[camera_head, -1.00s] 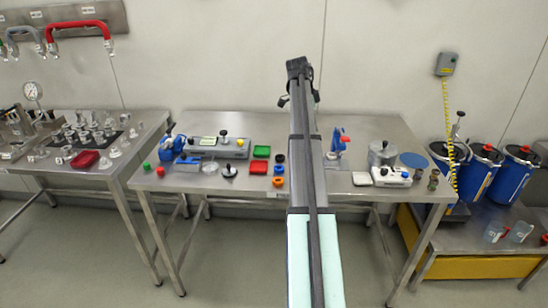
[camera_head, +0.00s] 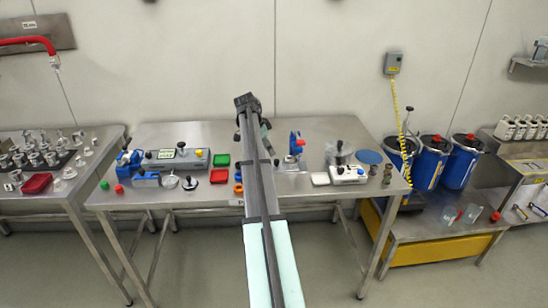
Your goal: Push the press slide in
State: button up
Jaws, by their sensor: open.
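My gripper (camera_head: 247,98) is the small black end of my long dark arm, above the back of the middle steel table (camera_head: 330,200). Its fingers look apart, with nothing between them, but they are small. A small upright blue device with a red part (camera_head: 296,145) stands just right of my arm. A grey fixture with black knobs (camera_head: 178,158) lies left of my arm, with a blue device (camera_head: 128,160) at its left end. I cannot tell which of these has the press slide. My gripper appears apart from all of them. My arm hides a strip of the table.
A white device (camera_head: 348,174) and a blue disc (camera_head: 369,157) are at the table's right. Blue drums (camera_head: 430,162) stand beyond it. A table with metal parts (camera_head: 60,160) is at left.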

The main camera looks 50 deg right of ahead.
aim_at(275, 160)
jog(key=p+x, duration=0.1)
jog(key=x, duration=0.5)
jog(key=shift+d+f, duration=0.1)
jog(key=shift+f, duration=0.2)
grip_shut()
